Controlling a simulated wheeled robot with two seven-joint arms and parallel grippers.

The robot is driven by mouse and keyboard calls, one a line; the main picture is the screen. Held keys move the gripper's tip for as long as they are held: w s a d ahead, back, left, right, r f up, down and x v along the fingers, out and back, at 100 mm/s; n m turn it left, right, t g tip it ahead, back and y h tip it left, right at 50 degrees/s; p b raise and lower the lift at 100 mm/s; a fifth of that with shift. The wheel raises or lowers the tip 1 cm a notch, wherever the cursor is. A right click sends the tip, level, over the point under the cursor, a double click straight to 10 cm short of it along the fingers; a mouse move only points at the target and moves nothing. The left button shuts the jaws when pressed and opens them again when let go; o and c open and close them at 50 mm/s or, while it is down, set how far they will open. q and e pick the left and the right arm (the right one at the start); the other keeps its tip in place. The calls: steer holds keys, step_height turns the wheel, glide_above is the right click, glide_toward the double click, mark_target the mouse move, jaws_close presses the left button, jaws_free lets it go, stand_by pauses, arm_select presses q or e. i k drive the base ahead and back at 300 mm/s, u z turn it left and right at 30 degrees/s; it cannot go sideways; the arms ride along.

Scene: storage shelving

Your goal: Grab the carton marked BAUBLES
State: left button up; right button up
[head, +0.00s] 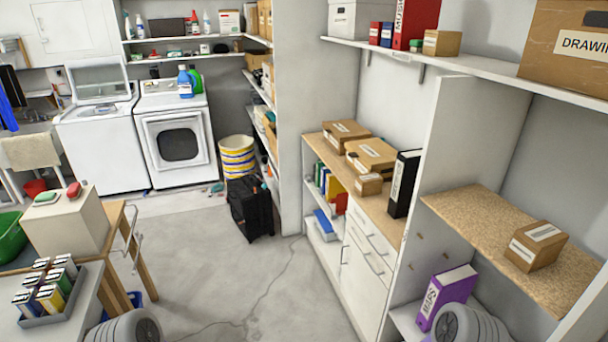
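No carton shows a readable BAUBLES label. A brown carton (537,247) with white labels sits on the speckled shelf at the right; its lettering is too small to read. Several brown cartons stand on the wooden counter: one at the back (346,133), a larger one (371,155) in front of it and a small one (368,185); I cannot read their labels. A large carton (570,45) on the upper right shelf reads "DRAWI", cut off by the frame edge. Neither gripper is in view; only grey rounded parts of my arms show at the bottom edge.
A black binder (403,183) stands at the near end of the counter. A purple binder (446,295) leans in the low right compartment. A table with a bin of small boxes (50,292) is at the lower left. The grey floor (240,285) between is clear.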

mark_target(367, 184)
steer(key=u, duration=0.8)
steer(key=i, duration=1.65)
